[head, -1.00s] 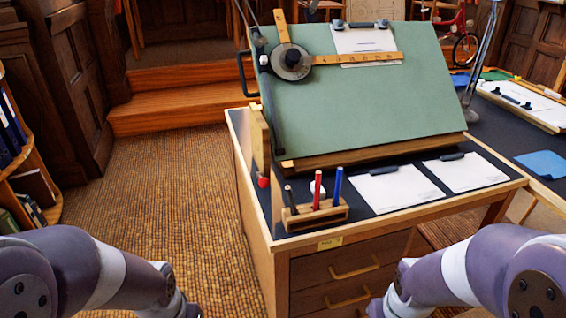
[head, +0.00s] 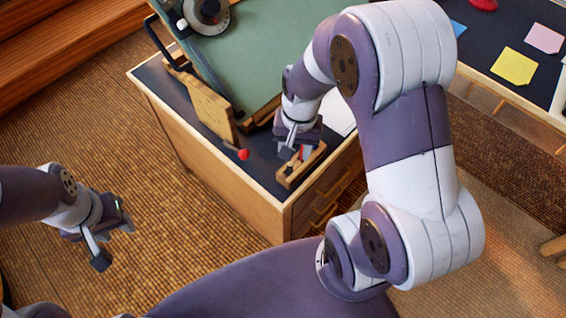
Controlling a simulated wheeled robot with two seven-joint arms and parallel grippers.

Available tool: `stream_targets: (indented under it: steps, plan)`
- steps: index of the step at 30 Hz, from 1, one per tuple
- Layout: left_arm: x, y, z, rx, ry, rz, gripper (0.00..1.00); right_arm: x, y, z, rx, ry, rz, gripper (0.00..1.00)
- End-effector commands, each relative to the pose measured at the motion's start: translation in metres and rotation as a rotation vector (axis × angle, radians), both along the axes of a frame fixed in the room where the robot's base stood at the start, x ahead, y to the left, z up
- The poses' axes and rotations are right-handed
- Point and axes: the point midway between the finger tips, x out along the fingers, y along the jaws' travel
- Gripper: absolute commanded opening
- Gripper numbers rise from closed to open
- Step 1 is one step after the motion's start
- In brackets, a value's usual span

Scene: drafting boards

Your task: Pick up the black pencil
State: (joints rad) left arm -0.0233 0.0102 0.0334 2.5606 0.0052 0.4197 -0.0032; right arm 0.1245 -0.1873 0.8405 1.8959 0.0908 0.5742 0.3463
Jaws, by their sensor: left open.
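The wooden pencil holder (head: 288,180) stands near the front corner of the desk. My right gripper (head: 294,151) is right over it, pointing down, and covers much of it. A bit of the red pencil (head: 306,152) shows beside the gripper. I cannot make out the black pencil; the gripper and arm hide the places in the holder where it could stand. The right fingers are too hidden to tell whether they are open or shut. My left gripper (head: 113,244) is open and empty, above the woven floor at the left, away from the desk.
The green drafting board (head: 250,55) rises behind the holder. A wooden side piece (head: 200,105) and a red knob (head: 243,154) are close left of the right gripper. White paper (head: 338,112) lies behind. The floor at left is clear.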

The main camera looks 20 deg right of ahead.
Motion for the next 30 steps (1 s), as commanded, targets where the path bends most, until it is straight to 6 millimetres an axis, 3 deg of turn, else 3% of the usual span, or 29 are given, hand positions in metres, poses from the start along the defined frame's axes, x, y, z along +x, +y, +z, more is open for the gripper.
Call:
stream_targets:
  steps: [3, 8, 15, 23, 27, 30]
  plan:
    - [0.0, 0.0, -0.003, 0.0, 0.0, 0.0, 0.41, 0.0, 0.002, -0.025, 0.001, 0.003, 0.002, 0.46]
    - [0.0, 0.0, -0.003, 0.0, 0.0, 0.0, 0.41, 0.001, 0.003, -0.043, 0.001, 0.002, 0.002, 0.46]
    - [0.0, 0.0, -0.005, 0.0, 0.0, 0.0, 0.41, 0.003, 0.005, -0.084, 0.0, 0.0, 0.002, 0.46]
    - [0.0, 0.0, -0.005, 0.0, 0.0, 0.0, 0.41, 0.003, 0.005, -0.088, -0.001, -0.002, 0.002, 0.46]
    - [0.0, 0.0, -0.005, 0.0, 0.0, 0.0, 0.41, 0.003, 0.005, -0.088, -0.001, -0.002, 0.002, 0.0]
    - [0.0, 0.0, -0.005, 0.0, 0.0, 0.0, 0.41, 0.003, 0.005, -0.088, -0.001, -0.002, 0.002, 0.0]
